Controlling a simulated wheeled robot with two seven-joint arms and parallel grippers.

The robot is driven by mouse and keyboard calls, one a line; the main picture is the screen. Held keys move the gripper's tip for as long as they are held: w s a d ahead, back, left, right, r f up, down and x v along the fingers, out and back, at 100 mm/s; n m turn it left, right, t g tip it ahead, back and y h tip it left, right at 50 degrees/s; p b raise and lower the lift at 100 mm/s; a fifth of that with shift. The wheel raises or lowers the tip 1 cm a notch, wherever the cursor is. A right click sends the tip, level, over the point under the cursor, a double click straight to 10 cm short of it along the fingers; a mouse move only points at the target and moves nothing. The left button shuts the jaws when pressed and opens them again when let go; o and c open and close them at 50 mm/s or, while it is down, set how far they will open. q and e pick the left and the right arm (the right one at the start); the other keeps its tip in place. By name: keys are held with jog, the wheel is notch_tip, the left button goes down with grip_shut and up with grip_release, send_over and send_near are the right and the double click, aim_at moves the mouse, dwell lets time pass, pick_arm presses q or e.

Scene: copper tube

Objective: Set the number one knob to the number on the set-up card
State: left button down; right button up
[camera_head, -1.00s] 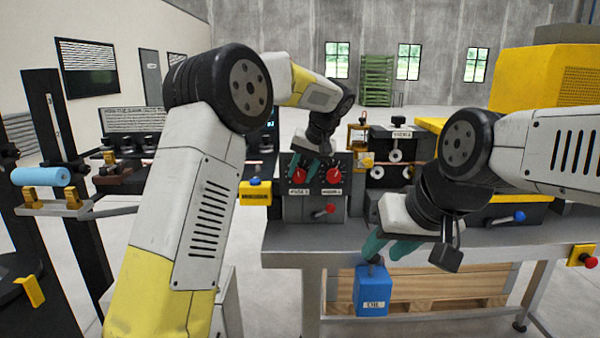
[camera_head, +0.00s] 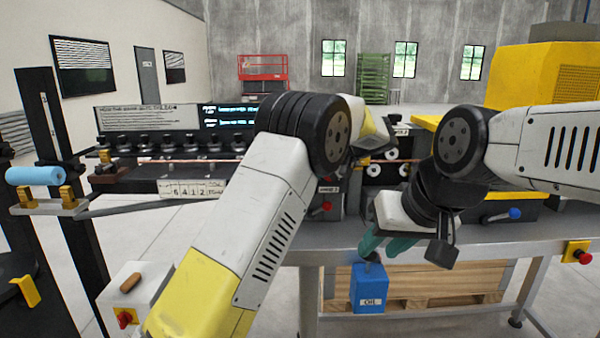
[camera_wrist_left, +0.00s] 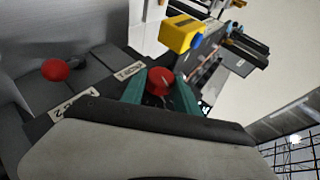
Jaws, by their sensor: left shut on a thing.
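My left gripper (camera_wrist_left: 160,88) is shut on the red number one knob (camera_wrist_left: 160,78). A label ending in 1 (camera_wrist_left: 130,70) sits beside this knob, and a label ending in 2 (camera_wrist_left: 72,105) is farther left. The second knob is hidden. In the head view my left arm covers the knobs and left gripper. The white set-up card (camera_head: 192,188) at the left shows digits that look like 6 4 1 2; the small print is unreadable. My right gripper (camera_head: 388,245) appears shut on the top of a blue oil can (camera_head: 369,288), hanging before the bench.
A red lever ball (camera_wrist_left: 55,69) is left of the label. A yellow box with a blue button (camera_wrist_left: 182,35) is near the knob. The grey bench (camera_head: 440,240) carries white rollers. A long copper tube (camera_head: 190,160) lies at the left.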

pick_arm(q)
jog(key=shift+f, duration=0.1)
dwell(0.3)
jog(key=c, duration=0.9)
grip_release()
jog(key=v, duration=0.8)
jog(key=s+a+r+g+h, duration=0.1)
jog(key=s+a+h, duration=0.25)
jog(key=a, duration=0.55)
jog(key=s+a+g+h, duration=0.25)
jog(key=s+a, duration=0.25)
jog(key=a, duration=0.3)
jog(key=s+a+f+t+h, duration=0.1)
jog(key=s+h, duration=0.1)
jog(key=s, duration=0.6)
jog(key=s+a+f+n+t+h, duration=0.1)
jog(key=s+a+f+t+h, duration=0.1)
jog(key=s, duration=0.6)
jog(key=s+a+f+t+h, duration=0.1)
jog(key=s+a+h, duration=0.1)
jog(key=s, duration=0.6)
jog(key=shift+s+f+n+h, duration=0.25)
jog(key=shift+f+n+h, duration=0.1)
jog(key=shift+n+h, duration=0.05)
